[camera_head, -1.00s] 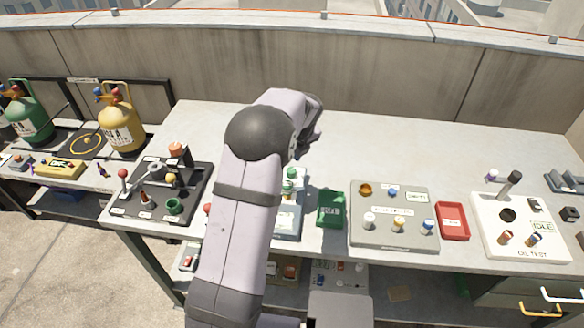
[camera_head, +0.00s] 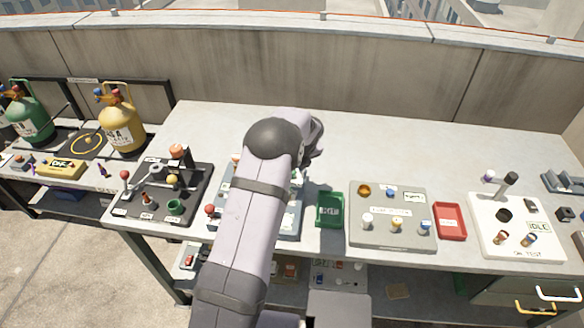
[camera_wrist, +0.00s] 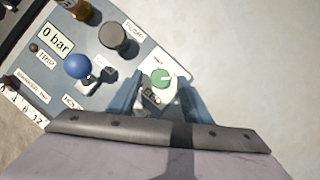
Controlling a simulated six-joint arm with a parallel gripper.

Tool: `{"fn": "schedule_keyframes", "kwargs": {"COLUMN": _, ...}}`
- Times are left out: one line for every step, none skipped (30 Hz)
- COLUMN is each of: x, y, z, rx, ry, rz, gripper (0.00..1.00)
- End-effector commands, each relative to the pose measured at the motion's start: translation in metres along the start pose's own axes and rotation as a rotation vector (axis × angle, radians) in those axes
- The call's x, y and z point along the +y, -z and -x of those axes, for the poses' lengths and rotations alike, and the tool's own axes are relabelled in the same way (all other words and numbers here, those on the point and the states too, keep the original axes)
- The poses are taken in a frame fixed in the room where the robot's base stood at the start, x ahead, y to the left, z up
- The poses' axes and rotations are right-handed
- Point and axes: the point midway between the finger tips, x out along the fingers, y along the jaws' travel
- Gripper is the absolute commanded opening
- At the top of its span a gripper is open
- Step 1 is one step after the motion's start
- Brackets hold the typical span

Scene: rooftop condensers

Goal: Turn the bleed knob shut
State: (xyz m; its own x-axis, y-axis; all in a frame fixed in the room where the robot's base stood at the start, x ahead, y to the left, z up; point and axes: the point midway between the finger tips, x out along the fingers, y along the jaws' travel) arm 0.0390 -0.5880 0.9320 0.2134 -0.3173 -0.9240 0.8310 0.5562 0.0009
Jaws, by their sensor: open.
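In the wrist view a green knob (camera_wrist: 162,78) sits on a white plate at the corner of a blue-grey panel (camera_wrist: 95,78). A label below the knob is partly covered and hard to read; it may be the bleed knob. My gripper (camera_wrist: 157,92) is open, with one finger on each side of the knob in the picture. I cannot tell whether the fingers touch it. In the head view my arm covers most of the panel (camera_head: 289,222), and my fingers and the knob are hidden.
On the panel, a blue ball-topped control (camera_wrist: 77,66), a dark round knob (camera_wrist: 113,36) and a "0 bar" display (camera_wrist: 57,40) are close by. A green tray (camera_head: 330,225) stands right of the panel, and a black board (camera_head: 127,207) stands left. The back of the bench is clear.

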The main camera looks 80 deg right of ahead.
Motion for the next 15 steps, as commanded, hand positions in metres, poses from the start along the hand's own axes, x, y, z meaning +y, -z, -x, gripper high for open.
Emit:
{"fn": "schedule_keyframes", "kwargs": {"x": 0.0001, "y": -0.0004, "z": -0.0027, "rx": 0.000, "ry": 0.000, "rz": 0.000, "gripper": 0.45}}
{"fn": "schedule_keyframes", "kwargs": {"x": 0.0001, "y": -0.0004, "z": -0.0042, "rx": 0.000, "ry": 0.000, "rz": 0.001, "gripper": 0.45}}
{"fn": "schedule_keyframes", "kwargs": {"x": 0.0000, "y": -0.0004, "z": -0.0057, "rx": 0.000, "ry": 0.000, "rz": 0.001, "gripper": 0.45}}
{"fn": "schedule_keyframes", "kwargs": {"x": -0.0001, "y": -0.0004, "z": -0.0066, "rx": -0.001, "ry": 0.001, "rz": 0.001, "gripper": 0.45}}
{"fn": "schedule_keyframes", "kwargs": {"x": -0.0001, "y": -0.0004, "z": -0.0072, "rx": -0.001, "ry": 0.001, "rz": 0.001, "gripper": 0.45}}
{"fn": "schedule_keyframes", "kwargs": {"x": -0.0001, "y": -0.0004, "z": -0.0078, "rx": -0.001, "ry": 0.001, "rz": 0.001, "gripper": 0.45}}
{"fn": "schedule_keyframes", "kwargs": {"x": -0.0001, "y": -0.0003, "z": -0.0081, "rx": -0.001, "ry": 0.001, "rz": 0.001, "gripper": 0.45}}
{"fn": "schedule_keyframes", "kwargs": {"x": -0.0001, "y": -0.0003, "z": -0.0083, "rx": -0.001, "ry": 0.001, "rz": 0.001, "gripper": 0.45}}
{"fn": "schedule_keyframes", "kwargs": {"x": -0.0002, "y": -0.0003, "z": -0.0084, "rx": -0.001, "ry": 0.001, "rz": 0.001, "gripper": 0.45}}
{"fn": "schedule_keyframes", "kwargs": {"x": -0.0001, "y": -0.0002, "z": -0.0084, "rx": -0.001, "ry": 0.001, "rz": 0.001, "gripper": 0.45}}
{"fn": "schedule_keyframes", "kwargs": {"x": -0.0001, "y": -0.0002, "z": -0.0084, "rx": -0.001, "ry": 0.001, "rz": 0.001, "gripper": 0.45}}
{"fn": "schedule_keyframes", "kwargs": {"x": -0.0001, "y": -0.0001, "z": -0.0084, "rx": -0.001, "ry": 0.001, "rz": 0.001, "gripper": 0.45}}
{"fn": "schedule_keyframes", "kwargs": {"x": -0.0001, "y": -0.0001, "z": -0.0084, "rx": -0.001, "ry": 0.001, "rz": 0.001, "gripper": 0.45}}
{"fn": "schedule_keyframes", "kwargs": {"x": -0.0001, "y": -0.0001, "z": -0.0083, "rx": -0.001, "ry": 0.001, "rz": 0.001, "gripper": 0.40}}
{"fn": "schedule_keyframes", "kwargs": {"x": -0.0001, "y": -0.0001, "z": -0.0083, "rx": -0.001, "ry": 0.001, "rz": 0.001, "gripper": 0.30}}
